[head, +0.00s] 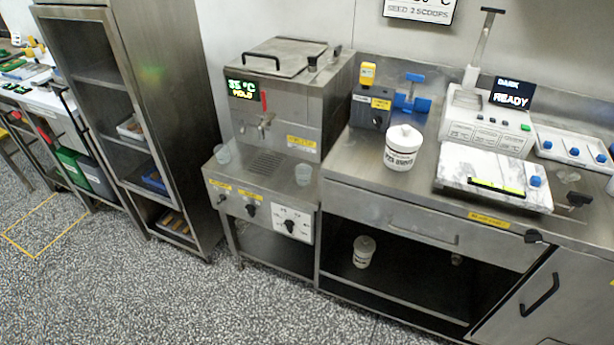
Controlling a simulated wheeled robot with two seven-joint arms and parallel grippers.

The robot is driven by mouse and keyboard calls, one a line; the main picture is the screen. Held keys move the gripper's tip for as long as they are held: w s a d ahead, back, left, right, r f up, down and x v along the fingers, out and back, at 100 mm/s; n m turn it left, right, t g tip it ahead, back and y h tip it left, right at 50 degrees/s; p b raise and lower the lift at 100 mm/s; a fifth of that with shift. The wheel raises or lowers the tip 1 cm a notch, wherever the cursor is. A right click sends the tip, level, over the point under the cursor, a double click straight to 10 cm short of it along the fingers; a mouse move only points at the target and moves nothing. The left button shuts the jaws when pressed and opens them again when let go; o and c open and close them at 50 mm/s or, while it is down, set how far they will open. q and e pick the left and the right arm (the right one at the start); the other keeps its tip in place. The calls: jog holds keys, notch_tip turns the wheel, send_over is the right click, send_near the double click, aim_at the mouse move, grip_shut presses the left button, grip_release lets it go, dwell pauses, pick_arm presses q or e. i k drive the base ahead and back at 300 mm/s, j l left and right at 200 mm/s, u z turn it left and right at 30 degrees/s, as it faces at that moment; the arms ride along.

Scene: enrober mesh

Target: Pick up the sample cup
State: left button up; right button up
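I cannot make out any contents. Neither of my grippers is in view.
A white lidded tub (402,148) stands on the steel counter (352,165) to the right. A marble slab (492,178) and a white device (487,122) are further right. A steel rack (135,120) stands left. The speckled floor (180,300) in front is clear.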

aim_at(303, 171)
jog(key=i+j+z, duration=0.1)
jog(key=j, duration=0.2)
jog(key=i+j+z, duration=0.25)
jog(key=j, duration=0.35)
jog(key=i+j+z, duration=0.1)
jog(key=i+j, duration=0.15)
